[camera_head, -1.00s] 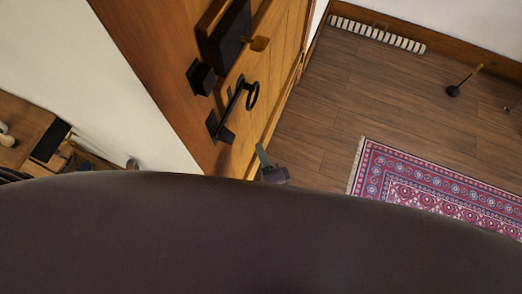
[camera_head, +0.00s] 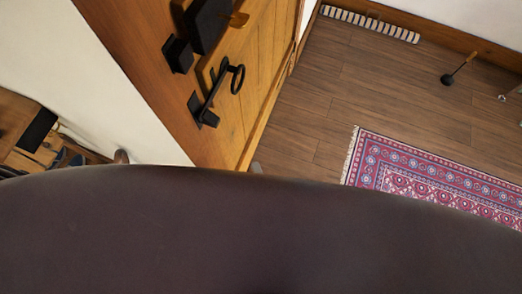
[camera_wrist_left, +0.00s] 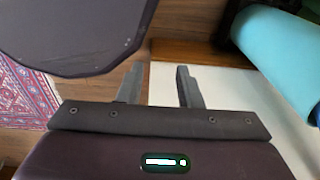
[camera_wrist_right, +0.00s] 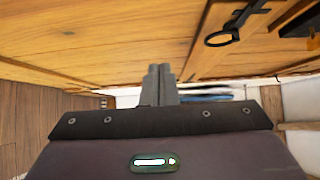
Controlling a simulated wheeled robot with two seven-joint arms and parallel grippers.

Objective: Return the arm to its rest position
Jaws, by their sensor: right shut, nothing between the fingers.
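My right gripper (camera_head: 255,168) barely shows in the head view, just a grey tip above the edge of my dark body, beside the wooden door (camera_head: 262,75). In the right wrist view my right gripper (camera_wrist_right: 160,72) has its fingers together with nothing between them, and the wooden door face (camera_wrist_right: 100,40) fills the upper part. My left gripper (camera_wrist_left: 160,82) shows in the left wrist view with its fingers apart and empty. Most of both arms is hidden in the head view behind my body.
The door has a black handle with a ring (camera_head: 236,80). A red patterned rug (camera_head: 430,178) lies on the wooden floor (camera_head: 310,110). A dark-based plunger-like object (camera_head: 448,79) stands farther off. A turquoise rolled thing (camera_wrist_left: 280,45) is near my left gripper.

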